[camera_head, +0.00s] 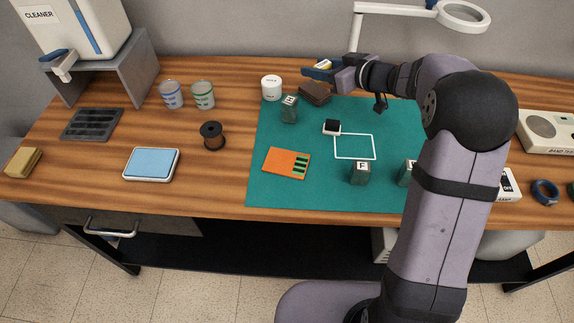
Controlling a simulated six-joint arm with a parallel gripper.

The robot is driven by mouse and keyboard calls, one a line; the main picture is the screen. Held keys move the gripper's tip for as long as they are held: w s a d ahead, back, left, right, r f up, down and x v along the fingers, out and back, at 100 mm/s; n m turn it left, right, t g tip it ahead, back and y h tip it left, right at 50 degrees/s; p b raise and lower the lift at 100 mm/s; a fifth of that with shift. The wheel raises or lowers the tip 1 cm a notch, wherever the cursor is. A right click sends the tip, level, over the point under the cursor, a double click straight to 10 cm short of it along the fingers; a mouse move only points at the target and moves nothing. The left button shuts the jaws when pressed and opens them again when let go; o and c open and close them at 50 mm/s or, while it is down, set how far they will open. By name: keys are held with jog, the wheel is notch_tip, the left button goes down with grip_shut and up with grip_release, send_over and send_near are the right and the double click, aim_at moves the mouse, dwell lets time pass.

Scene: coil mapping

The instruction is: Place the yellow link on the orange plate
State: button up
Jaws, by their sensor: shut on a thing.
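The orange plate (278,160) lies flat on the green mat, left of the white square outline. It has a dark green strip with light marks along its right side. My gripper (318,69) is at the back of the table, above and behind the mat, far from the plate. It is shut on a small yellow thing, taken as the yellow link (324,64), which shows between the fingers. The fingers partly hide it, so its shape is unclear.
Lettered dark blocks (289,108) (361,172) stand on the green mat (265,195). A brown block (315,92), a white jar (271,88) and a small black-and-white item (332,127) are nearby. The mat around the plate is clear.

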jog(key=s+a+f+n+g+y, duration=0.25)
jog(key=s+a+n+g, duration=0.35)
jog(key=s, duration=0.4)
jog(key=n+g+y, duration=0.2)
jog(key=n+g, duration=0.1)
send_over(282, 162)
jog(key=shift+h, duration=0.25)
jog(key=shift+f, duration=4.7)
jog(key=shift+f, duration=0.15)
jog(key=o, duration=1.1)
jog(key=shift+c, duration=0.2)
jog(key=shift+d+r, duration=0.15)
jog(key=shift+r, duration=0.05)
jog(key=b+v, duration=0.1)
jog(key=v, duration=1)
jog(key=shift+w+d+r, duration=0.1)
jog(key=shift+w+d, duration=0.1)
jog(key=shift+d, duration=0.15)
